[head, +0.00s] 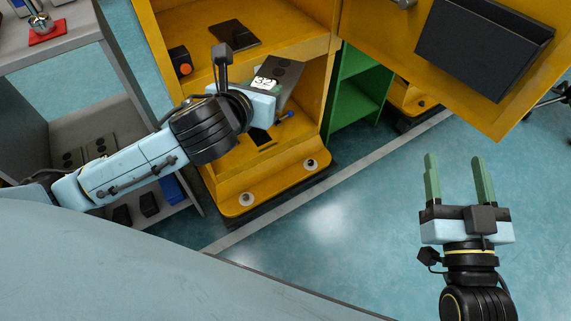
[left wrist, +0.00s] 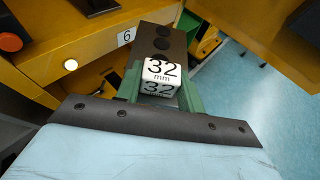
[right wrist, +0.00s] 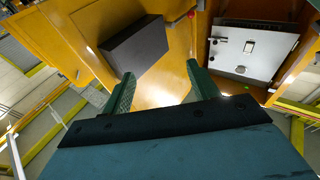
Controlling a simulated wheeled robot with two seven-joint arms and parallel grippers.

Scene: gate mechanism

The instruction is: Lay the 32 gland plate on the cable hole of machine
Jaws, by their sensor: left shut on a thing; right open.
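The 32 gland plate (head: 287,76) is a grey plate with dark round holes and a white block marked 32 mm. My left gripper (head: 262,97) is shut on the block and holds the plate tilted in front of the yellow machine (head: 283,45). In the left wrist view the plate (left wrist: 163,38) reaches out beyond the white block (left wrist: 161,76) between the green fingers. I cannot identify the cable hole for sure; a dark flat rectangle (head: 234,35) shows on the machine's upper surface. My right gripper (head: 455,162) is open and empty over the floor.
A black box with an orange button (head: 180,60) sits on the machine's upper surface. The opened yellow door carries a dark bin (head: 484,45). A grey shelf rack (head: 85,120) stands left, with dark plates on it. A green cabinet (head: 357,80) stands beside the machine. The floor right is clear.

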